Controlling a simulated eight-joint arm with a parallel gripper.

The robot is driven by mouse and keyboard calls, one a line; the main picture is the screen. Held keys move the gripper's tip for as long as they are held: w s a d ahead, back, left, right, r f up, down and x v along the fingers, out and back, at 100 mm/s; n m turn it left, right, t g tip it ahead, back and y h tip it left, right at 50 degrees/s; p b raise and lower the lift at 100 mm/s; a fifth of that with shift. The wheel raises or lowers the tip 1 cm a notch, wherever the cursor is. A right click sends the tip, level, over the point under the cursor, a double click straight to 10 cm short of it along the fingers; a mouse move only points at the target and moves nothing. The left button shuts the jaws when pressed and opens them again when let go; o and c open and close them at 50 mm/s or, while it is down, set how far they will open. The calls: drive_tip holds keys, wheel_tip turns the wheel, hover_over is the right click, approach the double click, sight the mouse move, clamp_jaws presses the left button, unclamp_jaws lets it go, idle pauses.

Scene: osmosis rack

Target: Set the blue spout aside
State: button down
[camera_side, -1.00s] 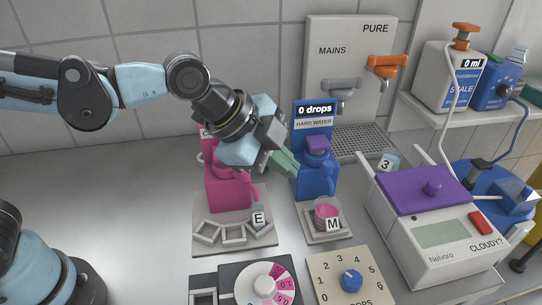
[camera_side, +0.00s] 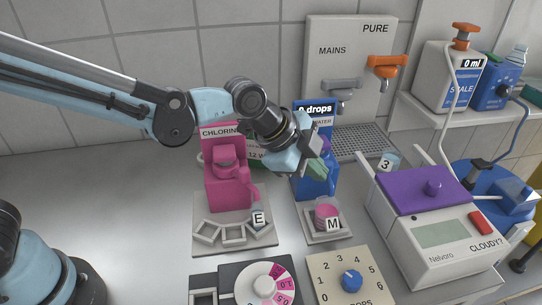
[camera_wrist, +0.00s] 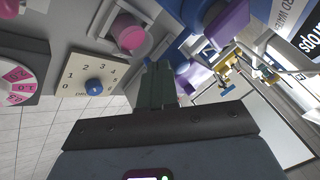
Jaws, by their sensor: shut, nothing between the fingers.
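The blue hard-water dispenser (camera_side: 312,188) stands behind the cup marked M (camera_side: 327,214). Its upper part and purple top are partly hidden by my gripper in the side view. The blue spout on its front is hard to make out there. In the wrist view a small blue tip (camera_wrist: 148,63), which may be the spout, shows just beyond my fingers. My gripper (camera_side: 322,172) is shut and empty, with its greenish fingers in front of the dispenser; the fingers also show in the wrist view (camera_wrist: 157,78). I cannot tell whether they touch the blue part.
A dial panel (camera_side: 350,275) lies in front. The purple-lidded Nelvoro box (camera_side: 430,225) is on the right. The counter at left (camera_side: 130,220) is clear.

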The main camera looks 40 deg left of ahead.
sight(332, 183)
drive_tip(key=shift+d, duration=0.1)
idle(0.3)
drive_tip(key=shift+w+d+n, duration=0.1)
drive_tip(key=shift+d+n, duration=0.05)
drive_tip(key=shift+n, duration=0.25)
drive_tip(key=shift+w+d+n+y, duration=0.1)
drive_tip(key=shift+d+n+y, duration=0.15)
drive_tip(key=shift+n+y, duration=0.05)
drive_tip(key=d+n+y, duration=0.1)
drive_tip(key=w+d+n+t, duration=0.1)
drive_tip(key=n, duration=0.1)
drive_tip(key=shift+w+y, duration=0.25)
drive_tip(key=shift+y, duration=0.15)
drive_tip(key=n, duration=0.1)
drive_tip(key=w+d+n+y, duration=0.1)
drive_tip(key=shift+w+n+t+y, duration=0.25)
drive_tip(key=shift+n+t+y, duration=0.05)
drive_tip(key=shift+w+d+n+y, duration=0.3)
drive_tip(key=shift+w+n+y, duration=0.4)
drive_tip(key=shift+n, duration=0.3)
drive_tip(key=shift+s+a, duration=0.1)
drive_tip(key=shift+a, duration=0.05)
